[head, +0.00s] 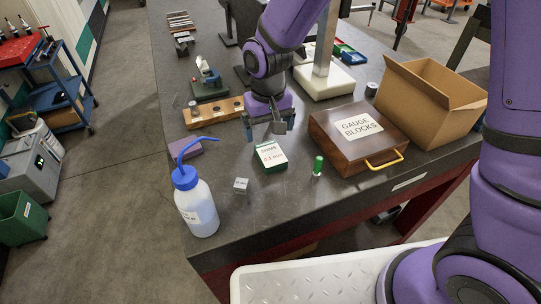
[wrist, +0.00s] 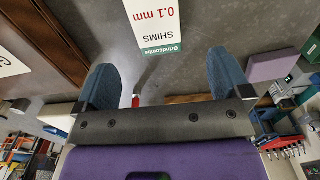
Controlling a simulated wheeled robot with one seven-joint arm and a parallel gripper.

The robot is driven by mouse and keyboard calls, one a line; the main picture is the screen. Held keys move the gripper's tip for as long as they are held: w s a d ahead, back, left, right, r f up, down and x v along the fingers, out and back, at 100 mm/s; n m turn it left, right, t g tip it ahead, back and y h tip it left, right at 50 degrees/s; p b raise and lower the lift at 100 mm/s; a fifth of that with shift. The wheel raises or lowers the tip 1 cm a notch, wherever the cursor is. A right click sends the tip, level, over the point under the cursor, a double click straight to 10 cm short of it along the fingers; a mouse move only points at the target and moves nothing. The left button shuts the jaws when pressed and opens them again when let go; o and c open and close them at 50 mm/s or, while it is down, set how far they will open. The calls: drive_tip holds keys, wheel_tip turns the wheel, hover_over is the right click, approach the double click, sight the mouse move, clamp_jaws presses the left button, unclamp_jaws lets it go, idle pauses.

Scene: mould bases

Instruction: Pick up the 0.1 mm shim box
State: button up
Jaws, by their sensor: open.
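The 0.1 mm shim box (head: 270,156) is a small white box with green edges, lying on the dark bench top in the head view. In the wrist view the shim box (wrist: 154,24) shows its label, "SHIMS 0.1 mm", at the top edge, partly cut off. My gripper (head: 268,130) is just behind the box in the head view, apart from it. In the wrist view its two blue fingers (wrist: 164,78) stand wide apart with nothing between them, and the box lies beyond their tips.
A brown gauge blocks case (head: 345,145) and green cylinder (head: 318,166) stand right of the box. A small grey cube (head: 241,185) and wash bottle (head: 198,207) stand front left. A purple block (head: 186,147) lies left. A wooden holder (head: 219,117) is behind. An open carton (head: 425,112) stands far right.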

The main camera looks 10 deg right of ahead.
sight(270, 153)
drive_tip(key=f, duration=0.9)
drive_tip(key=shift+s+d, duration=0.1)
drive_tip(key=shift+d, duration=0.2)
drive_tip(key=c, duration=1.1)
